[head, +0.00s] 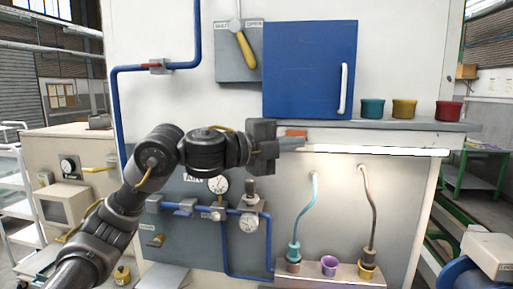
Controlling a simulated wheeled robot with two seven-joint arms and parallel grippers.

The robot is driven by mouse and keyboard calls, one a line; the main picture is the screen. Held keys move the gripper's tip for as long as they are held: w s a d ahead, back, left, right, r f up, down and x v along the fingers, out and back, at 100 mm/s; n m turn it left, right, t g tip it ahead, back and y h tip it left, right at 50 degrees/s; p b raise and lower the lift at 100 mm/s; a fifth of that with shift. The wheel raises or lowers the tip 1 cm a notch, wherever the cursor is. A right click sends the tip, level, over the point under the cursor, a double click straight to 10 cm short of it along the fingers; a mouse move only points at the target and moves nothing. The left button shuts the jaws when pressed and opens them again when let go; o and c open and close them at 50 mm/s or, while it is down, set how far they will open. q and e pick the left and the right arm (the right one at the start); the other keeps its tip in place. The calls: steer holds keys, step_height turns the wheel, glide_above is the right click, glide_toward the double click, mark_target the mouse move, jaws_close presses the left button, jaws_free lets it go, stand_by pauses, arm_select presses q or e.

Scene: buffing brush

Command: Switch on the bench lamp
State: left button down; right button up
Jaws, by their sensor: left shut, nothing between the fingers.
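The bench lamp (375,150) is a long white strip under the shelf. It looks bright, and the panel below it has a pale warm glow. My left gripper (298,144) is shut and empty, at the left end of the strip, its fingers pointing right. A small orange-red part (296,133) shows just above the fingertips; I cannot tell whether it is a switch or whether they touch it. The gripper hides what lies directly behind it. My right gripper is not in view.
The shelf (440,125) carries teal, yellow and red cups. A blue cabinet door (308,70) is above it.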

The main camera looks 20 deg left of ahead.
arm_select(q)
steer(key=s+a+b, duration=0.3)
steer(key=s+a, duration=0.1)
steer(key=s, duration=0.5)
steer(key=shift+b, duration=0.4)
